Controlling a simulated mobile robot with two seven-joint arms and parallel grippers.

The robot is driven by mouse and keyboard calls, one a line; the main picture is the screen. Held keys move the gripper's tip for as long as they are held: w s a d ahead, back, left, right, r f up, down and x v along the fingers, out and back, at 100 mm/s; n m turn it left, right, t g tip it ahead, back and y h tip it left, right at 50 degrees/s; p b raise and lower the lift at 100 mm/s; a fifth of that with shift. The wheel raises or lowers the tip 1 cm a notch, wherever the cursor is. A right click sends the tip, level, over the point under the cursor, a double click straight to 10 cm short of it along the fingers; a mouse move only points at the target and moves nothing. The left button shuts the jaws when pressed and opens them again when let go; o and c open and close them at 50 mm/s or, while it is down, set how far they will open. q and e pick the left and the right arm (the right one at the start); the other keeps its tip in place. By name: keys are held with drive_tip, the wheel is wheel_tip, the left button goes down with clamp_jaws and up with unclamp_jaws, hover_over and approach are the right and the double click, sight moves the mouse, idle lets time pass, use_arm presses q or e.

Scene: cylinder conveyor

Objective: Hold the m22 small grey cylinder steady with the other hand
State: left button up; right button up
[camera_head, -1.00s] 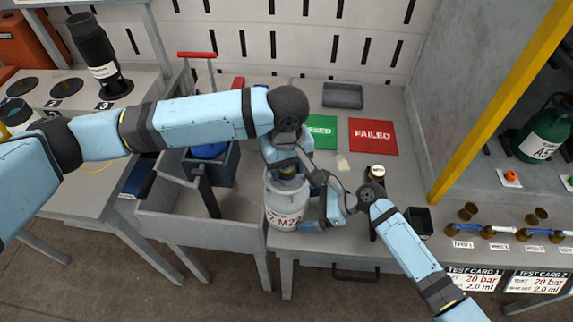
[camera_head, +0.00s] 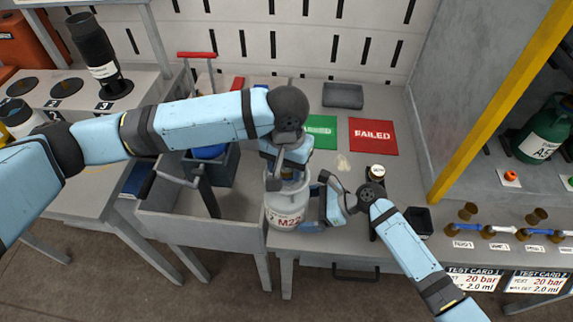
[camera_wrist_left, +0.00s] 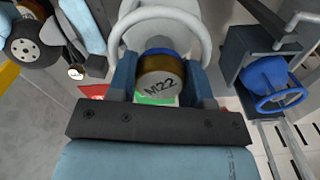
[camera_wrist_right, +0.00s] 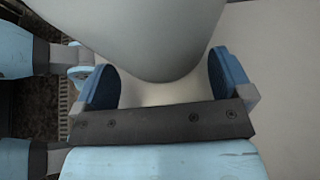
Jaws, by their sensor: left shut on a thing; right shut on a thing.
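The small grey cylinder (camera_head: 285,216), marked M22, stands upright at the bench's left edge, beside the sink-like trough. My left gripper (camera_head: 288,172) is above it, inside its top collar. In the left wrist view my left gripper (camera_wrist_left: 163,75) is shut on a brass fitting (camera_wrist_left: 161,78) marked M22, with a blue ring behind it. My right gripper (camera_head: 318,212) is shut on the cylinder's side from the right. In the right wrist view the grey body (camera_wrist_right: 140,35) lies between the right fingers (camera_wrist_right: 162,88). Its far side is hidden.
A green card (camera_head: 320,125) and a red FAILED card (camera_head: 373,136) lie behind the cylinder. The trough (camera_head: 160,217) is at the left. A yellow post (camera_head: 497,105) rises at right.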

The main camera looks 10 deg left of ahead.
use_arm(q)
drive_tip(key=m, duration=0.3)
drive_tip(key=o, duration=1.2)
wheel_tip(320, 180, up, 12)
use_arm(e)
drive_tip(key=o, duration=0.6)
drive_tip(key=shift+d+r, duration=0.1)
